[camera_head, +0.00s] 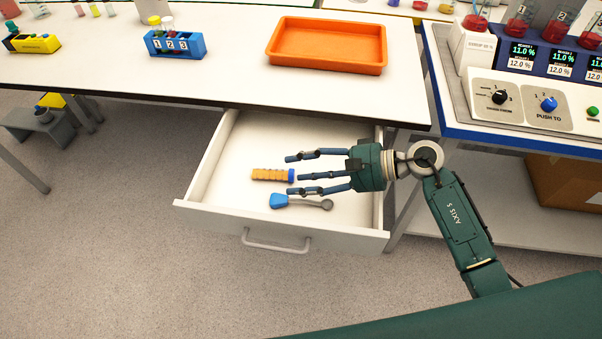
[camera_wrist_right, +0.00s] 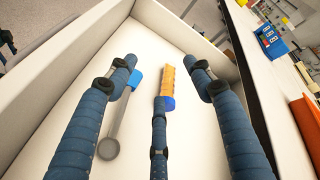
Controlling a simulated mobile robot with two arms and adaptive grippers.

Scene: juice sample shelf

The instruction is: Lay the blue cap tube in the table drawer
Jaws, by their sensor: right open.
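The blue cap tube (camera_head: 271,174), ribbed and orange-yellow, lies on its side in the open table drawer (camera_head: 281,236). Its blue cap (camera_head: 291,175) points toward my right gripper. My right gripper (camera_head: 297,175) is over the drawer with its three blue fingers spread apart and nothing held between them. In the right wrist view, the tube (camera_wrist_right: 178,80) lies ahead, between the two outer fingers, and the tip of the middle finger overlaps the cap. I cannot tell whether that finger touches it. My left gripper is out of view.
A spoon-like tool with a blue end (camera_head: 280,201) lies beside the tube in the drawer. The table above holds an orange tray (camera_head: 327,44), a blue numbered rack (camera_head: 175,45) and a yellow rack (camera_head: 35,44). A dispenser station (camera_head: 520,95) stands at right.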

